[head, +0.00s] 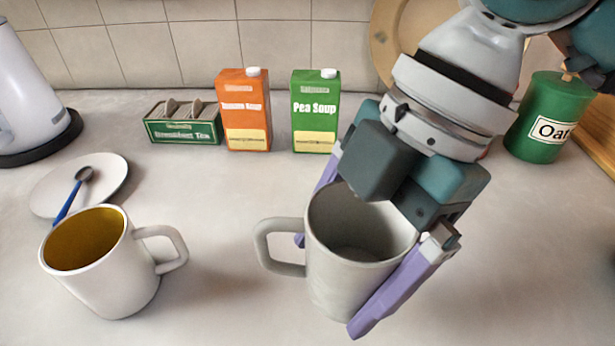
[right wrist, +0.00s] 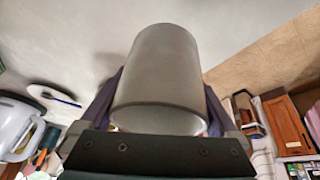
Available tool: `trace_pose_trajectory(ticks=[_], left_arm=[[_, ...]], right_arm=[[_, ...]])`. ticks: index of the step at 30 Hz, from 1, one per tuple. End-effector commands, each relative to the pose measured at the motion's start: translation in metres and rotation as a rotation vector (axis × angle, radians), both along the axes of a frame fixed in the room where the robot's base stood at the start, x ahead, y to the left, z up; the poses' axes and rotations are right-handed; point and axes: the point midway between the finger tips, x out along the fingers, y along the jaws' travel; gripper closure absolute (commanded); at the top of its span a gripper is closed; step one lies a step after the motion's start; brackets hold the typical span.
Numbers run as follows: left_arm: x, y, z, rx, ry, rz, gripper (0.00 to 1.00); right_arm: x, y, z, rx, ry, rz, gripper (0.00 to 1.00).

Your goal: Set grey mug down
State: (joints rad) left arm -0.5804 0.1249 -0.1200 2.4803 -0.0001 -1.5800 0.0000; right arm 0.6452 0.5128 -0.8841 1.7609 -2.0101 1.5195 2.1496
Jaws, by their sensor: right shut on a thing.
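The grey mug (head: 345,265) is at the lower middle of the head view, its open rim up and its handle to the left. It looks empty inside. My right gripper (head: 375,265) comes down from the upper right and is shut on the mug, with purple fingers on both sides of its body. The mug also fills the middle of the right wrist view (right wrist: 165,75), between the fingers (right wrist: 160,100). I cannot tell whether its base touches the grey counter (head: 225,215). My left gripper is not in view.
A white mug (head: 115,280) with a yellow-brown inside stands to the left. Behind it lies a white plate (head: 105,175) with a blue-handled spoon (head: 70,195). A tea box (head: 183,130), orange carton (head: 243,115), Pea Soup carton (head: 315,115) and green canister (head: 548,110) stand behind.

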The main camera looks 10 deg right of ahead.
Motion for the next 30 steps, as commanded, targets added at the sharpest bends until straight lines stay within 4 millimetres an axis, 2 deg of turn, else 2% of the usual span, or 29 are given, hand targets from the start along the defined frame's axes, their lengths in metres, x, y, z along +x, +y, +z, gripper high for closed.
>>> trace_pose_trajectory(ticks=[4, 11, 23, 24, 30], left_arm=[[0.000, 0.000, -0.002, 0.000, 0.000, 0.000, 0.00], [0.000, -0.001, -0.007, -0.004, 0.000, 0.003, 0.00], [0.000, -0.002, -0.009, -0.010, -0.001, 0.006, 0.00], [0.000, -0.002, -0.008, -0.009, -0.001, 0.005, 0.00], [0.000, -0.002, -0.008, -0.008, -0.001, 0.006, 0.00]], right_arm=[[0.000, 0.000, -0.013, 0.002, 0.001, -0.001, 1.00], [0.000, 0.001, -0.047, 0.003, 0.001, 0.000, 1.00], [0.000, 0.001, -0.052, 0.003, -0.001, 0.000, 1.00], [0.000, 0.000, -0.052, 0.001, -0.001, 0.000, 0.01], [0.000, 0.000, -0.052, 0.001, -0.001, 0.000, 0.00]])
